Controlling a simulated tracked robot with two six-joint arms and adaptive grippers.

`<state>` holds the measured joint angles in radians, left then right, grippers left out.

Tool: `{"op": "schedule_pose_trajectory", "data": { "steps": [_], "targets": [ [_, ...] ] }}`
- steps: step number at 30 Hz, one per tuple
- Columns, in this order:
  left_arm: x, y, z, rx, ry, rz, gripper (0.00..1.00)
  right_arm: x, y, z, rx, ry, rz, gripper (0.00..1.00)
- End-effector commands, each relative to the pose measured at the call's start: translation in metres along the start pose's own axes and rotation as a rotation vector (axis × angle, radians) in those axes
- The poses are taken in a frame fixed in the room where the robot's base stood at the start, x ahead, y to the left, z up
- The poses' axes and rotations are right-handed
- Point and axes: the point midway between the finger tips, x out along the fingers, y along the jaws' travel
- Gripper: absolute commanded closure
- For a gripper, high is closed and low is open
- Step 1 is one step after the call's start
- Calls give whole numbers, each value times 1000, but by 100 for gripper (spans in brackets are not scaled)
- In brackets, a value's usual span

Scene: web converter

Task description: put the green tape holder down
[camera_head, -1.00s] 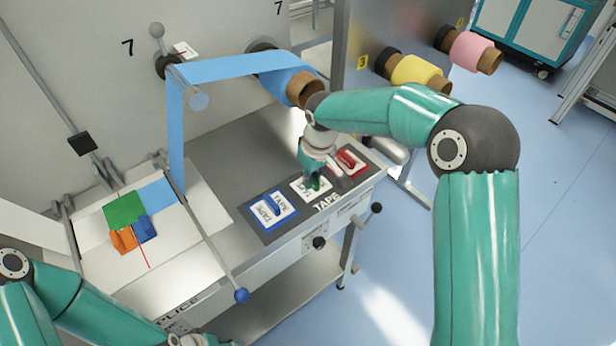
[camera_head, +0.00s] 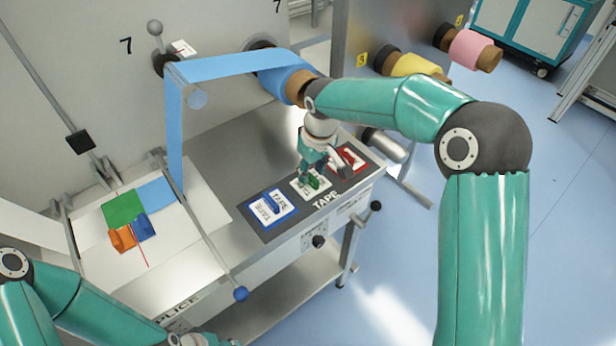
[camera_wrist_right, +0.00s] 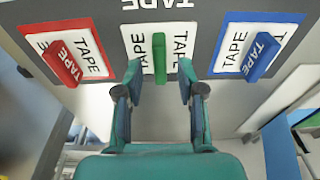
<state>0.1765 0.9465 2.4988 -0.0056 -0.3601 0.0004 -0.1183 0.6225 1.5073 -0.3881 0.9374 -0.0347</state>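The green tape holder (camera_head: 314,183) stands on the middle white TAPE label of the dark strip on the table. In the right wrist view the green holder (camera_wrist_right: 159,58) stands upright on its label. My right gripper (camera_head: 322,172) is just above and around it. In the right wrist view the right gripper (camera_wrist_right: 160,82) has its fingers spread wide, with clear gaps to the holder on both sides. It grips nothing.
A blue holder (camera_head: 272,205) and a red holder (camera_head: 346,158) stand on labels on either side. At the splice table, an orange block (camera_head: 122,238) and a blue block (camera_head: 145,229) lie by a green sheet (camera_head: 122,208). A blue web (camera_head: 230,67) runs above.

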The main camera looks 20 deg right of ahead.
Motion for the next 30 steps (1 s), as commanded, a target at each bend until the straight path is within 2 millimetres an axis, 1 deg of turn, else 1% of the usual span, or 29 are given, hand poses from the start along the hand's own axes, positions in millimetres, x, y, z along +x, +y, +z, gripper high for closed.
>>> {"op": "schedule_pose_trajectory", "data": {
  "steps": [1,6,9,13,18,30],
  "targets": [
    [2,-1,0,0,0,0,60,-10,0,0,-1,5,1,61],
    [5,-2,0,0,0,0,60,-46,0,-1,0,5,1,61],
    [6,-2,0,0,0,0,60,-65,0,-1,-1,5,1,61],
    [6,-2,0,0,0,0,60,-84,0,-1,-2,4,1,61],
    [6,-2,0,0,0,0,60,-95,0,0,-1,0,0,61],
    [6,-2,0,0,0,0,60,-96,0,0,-1,0,0,61]
  ]
}}
